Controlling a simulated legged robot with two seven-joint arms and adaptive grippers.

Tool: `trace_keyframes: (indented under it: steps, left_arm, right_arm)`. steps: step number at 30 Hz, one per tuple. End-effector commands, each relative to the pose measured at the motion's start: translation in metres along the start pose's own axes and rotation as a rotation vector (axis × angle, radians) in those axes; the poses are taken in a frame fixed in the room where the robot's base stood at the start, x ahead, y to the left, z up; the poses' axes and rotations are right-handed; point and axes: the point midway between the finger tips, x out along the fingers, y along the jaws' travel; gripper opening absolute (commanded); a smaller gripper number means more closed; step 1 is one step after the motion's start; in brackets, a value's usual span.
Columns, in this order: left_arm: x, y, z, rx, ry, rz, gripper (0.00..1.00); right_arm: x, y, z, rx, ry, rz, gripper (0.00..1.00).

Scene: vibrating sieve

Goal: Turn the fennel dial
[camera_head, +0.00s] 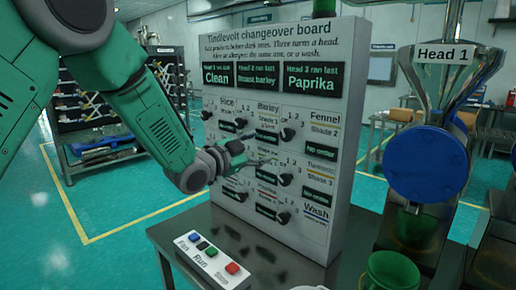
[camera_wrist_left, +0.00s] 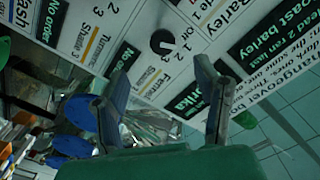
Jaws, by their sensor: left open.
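The changeover board (camera_head: 345,75) stands upright on a table, with several black dials beside product labels. The fennel dial (camera_head: 288,133) appears to be the black knob left of the Fennel label, at the upper right of the dial area. In the left wrist view the likely fennel dial (camera_wrist_left: 162,42) shows between the Barley and Fennel labels, with numbers around it. My left gripper (camera_head: 254,158) is open in front of the board, below and left of this dial. In the wrist view its open fingers (camera_wrist_left: 162,76) are apart and empty. My right gripper is out of view.
A button box (camera_head: 213,262) with blue, green and red buttons sits on the table before the board. The Head 1 hopper (camera_head: 440,80) with a blue disc stands right, above a green container (camera_head: 390,270). A shelf rack (camera_head: 95,120) stands back left.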

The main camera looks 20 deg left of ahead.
Motion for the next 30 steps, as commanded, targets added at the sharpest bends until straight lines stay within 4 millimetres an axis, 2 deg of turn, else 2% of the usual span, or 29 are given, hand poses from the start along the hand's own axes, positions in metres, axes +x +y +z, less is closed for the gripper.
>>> trace_keyframes:
  steps: [4,6,8,12,15,19,23,30]
  left_arm:
    - [0.000,0.000,0.000,-0.006,-0.001,-0.001,0.56]
    - [-0.001,0.001,-0.001,-0.063,-0.004,-0.008,0.56]
    - [-0.003,0.002,-0.004,-0.178,-0.009,-0.023,0.56]
    - [-0.009,0.007,-0.010,-0.550,-0.020,-0.076,0.56]
    - [-0.013,0.010,-0.013,-0.761,-0.024,-0.108,0.56]
    - [-0.013,0.012,-0.014,-0.888,-0.025,-0.127,0.56]
    - [0.001,0.011,-0.012,-0.895,-0.024,-0.129,0.56]
    - [0.049,0.006,-0.009,-0.891,-0.025,-0.127,0.56]
  right_arm:
    - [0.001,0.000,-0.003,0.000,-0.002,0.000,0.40]
    - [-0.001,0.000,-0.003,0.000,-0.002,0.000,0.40]
    - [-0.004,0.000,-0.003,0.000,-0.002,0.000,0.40]
    - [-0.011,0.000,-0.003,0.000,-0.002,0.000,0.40]
    - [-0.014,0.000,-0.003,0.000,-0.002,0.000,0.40]
    - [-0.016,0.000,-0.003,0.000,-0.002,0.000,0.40]
    - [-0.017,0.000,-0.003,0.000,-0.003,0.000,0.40]
    - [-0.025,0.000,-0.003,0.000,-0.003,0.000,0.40]
